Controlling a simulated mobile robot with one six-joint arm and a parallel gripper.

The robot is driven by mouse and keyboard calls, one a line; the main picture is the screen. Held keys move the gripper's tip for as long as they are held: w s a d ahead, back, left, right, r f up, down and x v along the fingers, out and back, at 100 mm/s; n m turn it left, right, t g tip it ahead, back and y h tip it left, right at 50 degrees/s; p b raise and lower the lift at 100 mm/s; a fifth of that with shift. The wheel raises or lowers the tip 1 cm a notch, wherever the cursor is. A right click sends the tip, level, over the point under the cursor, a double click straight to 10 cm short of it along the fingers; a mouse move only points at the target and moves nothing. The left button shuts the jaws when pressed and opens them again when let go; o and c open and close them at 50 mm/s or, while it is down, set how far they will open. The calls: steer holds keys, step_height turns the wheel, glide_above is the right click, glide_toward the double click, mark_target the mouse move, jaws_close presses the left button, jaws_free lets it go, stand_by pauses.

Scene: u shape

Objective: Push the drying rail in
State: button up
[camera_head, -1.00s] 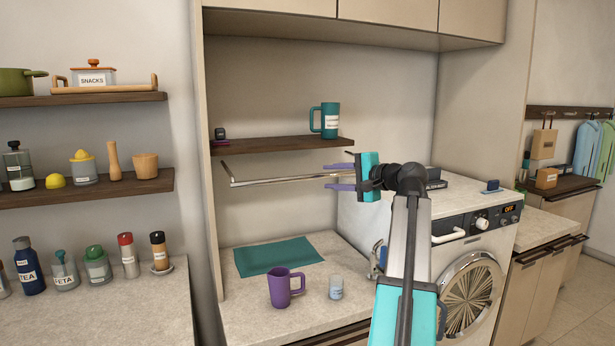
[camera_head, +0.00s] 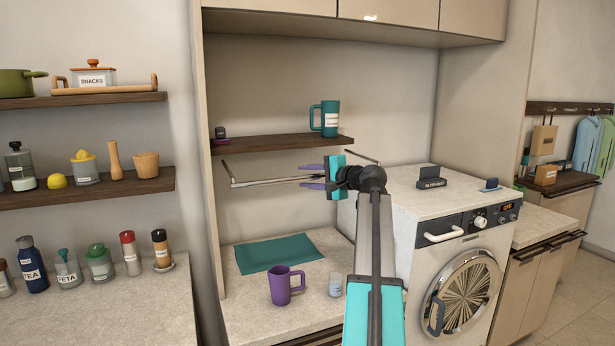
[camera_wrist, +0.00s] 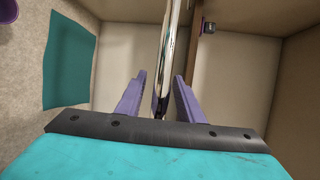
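The drying rail (camera_head: 265,182) is a thin metal bar that sticks out below the dark wall shelf, with side arms running back to the wall. In the wrist view its shiny bar (camera_wrist: 172,40) runs lengthwise between the fingers. My gripper (camera_head: 303,177) has purple fingers and a teal body and is at the middle to right part of the bar. In the wrist view the gripper (camera_wrist: 160,80) has one finger on each side of the bar, with gaps visible. Whether a finger touches the bar is unclear. My gripper hides the bar's right part in the head view.
A dark shelf (camera_head: 275,144) with a teal mug (camera_head: 329,119) is just above the rail. Below are a teal mat (camera_head: 278,253), a purple mug (camera_head: 282,287) and a small glass (camera_head: 335,285). A washing machine (camera_head: 450,250) stands at right.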

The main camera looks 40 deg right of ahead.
jaws_close()
stand_by(0.3)
